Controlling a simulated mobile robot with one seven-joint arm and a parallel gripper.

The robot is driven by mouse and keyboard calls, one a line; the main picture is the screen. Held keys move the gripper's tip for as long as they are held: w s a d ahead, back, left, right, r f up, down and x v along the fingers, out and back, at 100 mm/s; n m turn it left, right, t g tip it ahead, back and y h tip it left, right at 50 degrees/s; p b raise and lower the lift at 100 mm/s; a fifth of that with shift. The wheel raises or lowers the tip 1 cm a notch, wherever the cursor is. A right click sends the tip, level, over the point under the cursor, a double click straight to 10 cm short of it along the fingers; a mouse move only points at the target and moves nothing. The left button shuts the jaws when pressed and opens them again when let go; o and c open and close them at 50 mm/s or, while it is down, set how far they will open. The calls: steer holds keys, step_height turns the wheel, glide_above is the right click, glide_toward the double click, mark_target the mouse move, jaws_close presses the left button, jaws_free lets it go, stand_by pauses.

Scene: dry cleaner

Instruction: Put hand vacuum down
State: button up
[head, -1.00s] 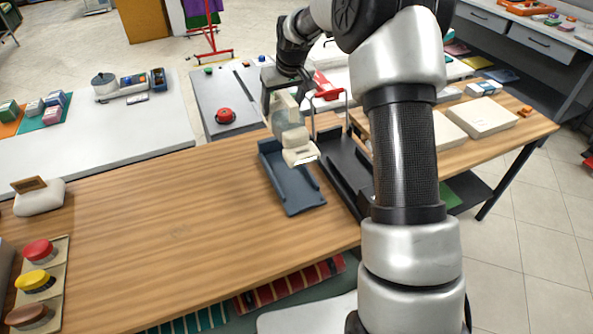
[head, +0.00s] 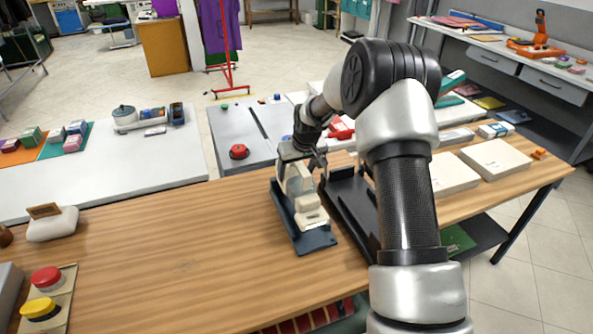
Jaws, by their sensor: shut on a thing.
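The hand vacuum (head: 308,205) is cream and pale, with a partly see-through body. It lies lengthwise over the dark blue-grey tray (head: 318,241) on the wooden counter. It appears to be in or just above the tray; contact with the tray floor cannot be made out. My gripper (head: 297,163) is shut on the vacuum at its far end. The fingertips are partly hidden by the vacuum and my wrist.
A black tray (head: 352,205) stands close on the right of the blue-grey one, partly behind my arm. Pale flat boxes (head: 495,158) lie farther right. A red button (head: 239,152) sits on the grey surface behind.

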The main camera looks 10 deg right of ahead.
steer(key=shift+r, duration=0.1)
steer(key=shift+f+b, duration=0.45)
steer(key=shift+f, duration=0.15)
steer(key=o, duration=1.1)
